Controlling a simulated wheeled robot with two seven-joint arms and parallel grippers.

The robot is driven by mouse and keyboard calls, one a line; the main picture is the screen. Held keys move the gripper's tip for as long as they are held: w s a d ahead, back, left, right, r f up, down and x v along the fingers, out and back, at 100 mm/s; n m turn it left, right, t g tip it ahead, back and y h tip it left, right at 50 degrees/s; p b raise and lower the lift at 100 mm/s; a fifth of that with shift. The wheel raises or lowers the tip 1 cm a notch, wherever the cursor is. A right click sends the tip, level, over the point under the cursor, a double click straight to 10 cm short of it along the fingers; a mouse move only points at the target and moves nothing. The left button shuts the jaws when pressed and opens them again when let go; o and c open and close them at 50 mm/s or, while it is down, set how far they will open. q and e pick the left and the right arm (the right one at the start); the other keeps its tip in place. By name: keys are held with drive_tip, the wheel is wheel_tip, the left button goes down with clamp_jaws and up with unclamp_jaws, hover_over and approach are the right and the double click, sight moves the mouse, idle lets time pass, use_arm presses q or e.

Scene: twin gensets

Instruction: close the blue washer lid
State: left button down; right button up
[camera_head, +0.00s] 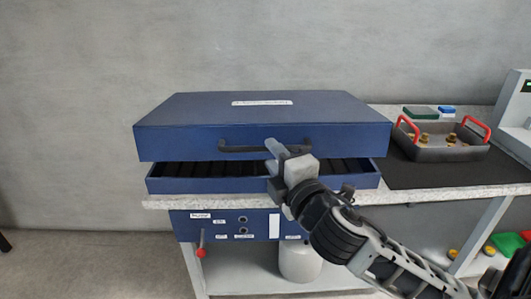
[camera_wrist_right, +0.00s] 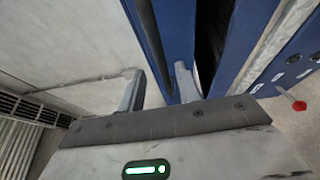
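The blue washer lid (camera_head: 190,125) is partly open above the blue washer basin (camera_head: 205,186), with a dark gap between them. The lid's black handle (camera_head: 238,148) runs along its front face and shows in the right wrist view as a dark bar (camera_wrist_right: 150,40). My right gripper (camera_head: 273,156) is at the handle's right half, in front of the lid. In the right wrist view its two fingers (camera_wrist_right: 160,90) stand apart, with the bar and the blue lid face (camera_wrist_right: 177,35) showing between them. I cannot tell whether they touch the handle. My left gripper is not in view.
The washer rests on a speckled worktop (camera_head: 460,191). To the right, a grey tray with red handles (camera_head: 440,152) holds brass parts on a black mat (camera_head: 450,174). A control panel with a red lever (camera_head: 201,247) is below the washer.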

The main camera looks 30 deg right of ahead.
sight(267, 149)
drive_tip(key=w, duration=0.4)
drive_tip(key=shift+d+r, duration=0.15)
drive_tip(key=shift+d, duration=0.15)
drive_tip(key=shift+w, duration=0.15)
clamp_jaws()
